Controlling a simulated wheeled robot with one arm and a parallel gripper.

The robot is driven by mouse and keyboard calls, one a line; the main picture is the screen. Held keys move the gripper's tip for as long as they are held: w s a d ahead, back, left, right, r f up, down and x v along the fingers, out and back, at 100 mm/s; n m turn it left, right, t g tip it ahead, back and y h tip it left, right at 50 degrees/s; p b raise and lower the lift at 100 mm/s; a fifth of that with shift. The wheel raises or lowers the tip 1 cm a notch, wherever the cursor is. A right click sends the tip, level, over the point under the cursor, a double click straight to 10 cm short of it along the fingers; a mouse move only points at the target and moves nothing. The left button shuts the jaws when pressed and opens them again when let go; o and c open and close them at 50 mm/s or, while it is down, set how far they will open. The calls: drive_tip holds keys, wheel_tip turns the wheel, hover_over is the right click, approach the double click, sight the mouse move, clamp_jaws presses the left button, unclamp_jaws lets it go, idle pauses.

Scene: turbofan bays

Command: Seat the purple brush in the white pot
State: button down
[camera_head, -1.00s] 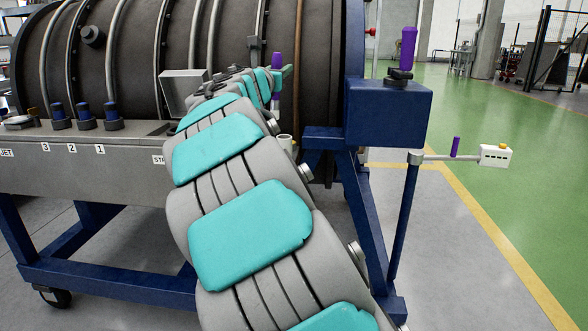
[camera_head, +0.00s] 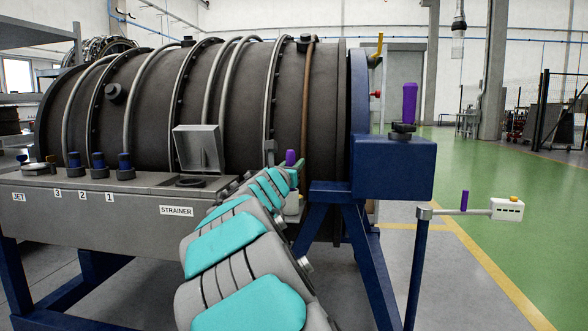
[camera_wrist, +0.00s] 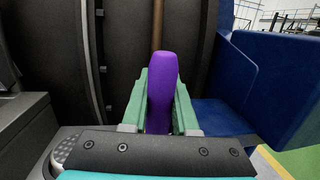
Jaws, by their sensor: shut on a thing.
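The purple brush (camera_wrist: 162,88) stands upright between the green fingers of my gripper (camera_wrist: 160,112), which is shut on it, in the wrist view. In the head view the brush's purple top (camera_head: 290,157) shows just above my gripper (camera_head: 291,178). The pot cannot be made out in the wrist view.
The dark ribbed engine casing (camera_head: 240,110) stands close behind the gripper. A white box (camera_head: 507,209) on a side arm and a small purple piece (camera_head: 465,200) are farther right.

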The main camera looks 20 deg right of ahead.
drive_tip(key=shift+f, duration=0.2)
drive_tip(key=c, duration=0.7)
unclamp_jaws()
drive_tip(key=shift+r, duration=0.1)
drive_tip(key=shift+r, duration=0.15)
drive_tip(key=v, duration=1.2)
